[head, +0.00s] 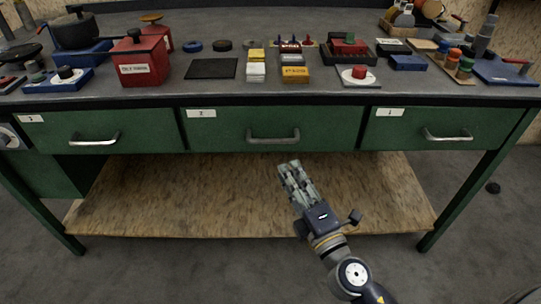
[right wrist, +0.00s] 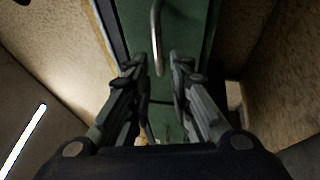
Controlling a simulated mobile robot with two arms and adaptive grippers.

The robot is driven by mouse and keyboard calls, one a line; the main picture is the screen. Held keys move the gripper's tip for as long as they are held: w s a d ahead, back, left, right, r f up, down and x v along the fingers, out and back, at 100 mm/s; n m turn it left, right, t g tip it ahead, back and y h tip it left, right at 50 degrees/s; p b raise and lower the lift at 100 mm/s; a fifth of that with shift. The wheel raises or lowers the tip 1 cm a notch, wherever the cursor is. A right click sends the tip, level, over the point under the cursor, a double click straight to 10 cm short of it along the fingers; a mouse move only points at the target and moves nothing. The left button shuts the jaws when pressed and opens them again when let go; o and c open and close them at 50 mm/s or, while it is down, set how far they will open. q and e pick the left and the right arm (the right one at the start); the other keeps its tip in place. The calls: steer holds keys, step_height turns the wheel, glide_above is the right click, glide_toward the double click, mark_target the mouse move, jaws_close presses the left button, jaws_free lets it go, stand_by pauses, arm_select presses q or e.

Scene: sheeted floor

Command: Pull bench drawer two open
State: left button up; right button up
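The green bench has three drawers across its front. Drawer two (head: 240,129), the middle one with a white "2" label, looks shut, and its grey bar handle (head: 273,138) sits on its face. My left gripper is not in view.
Drawer three (head: 60,130) is on the left and drawer one (head: 470,130) on the right, both with bar handles. The bench top (head: 210,92) holds boxes, a pot and small parts. A wooden lower shelf (head: 180,195) lies below the drawers.

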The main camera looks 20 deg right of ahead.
mark_target(273, 142)
steer(key=p+x, duration=0.1)
steer(key=x, duration=0.3)
steer(key=p+x, duration=0.2)
steer(key=x, duration=0.3)
steer(key=shift+r, duration=0.25)
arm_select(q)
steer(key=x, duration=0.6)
arm_select(e)
steer(key=shift+x, duration=0.85)
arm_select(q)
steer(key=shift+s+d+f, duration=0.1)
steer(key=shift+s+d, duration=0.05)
arm_select(e)
steer(key=shift+f, duration=0.1)
jaws_close()
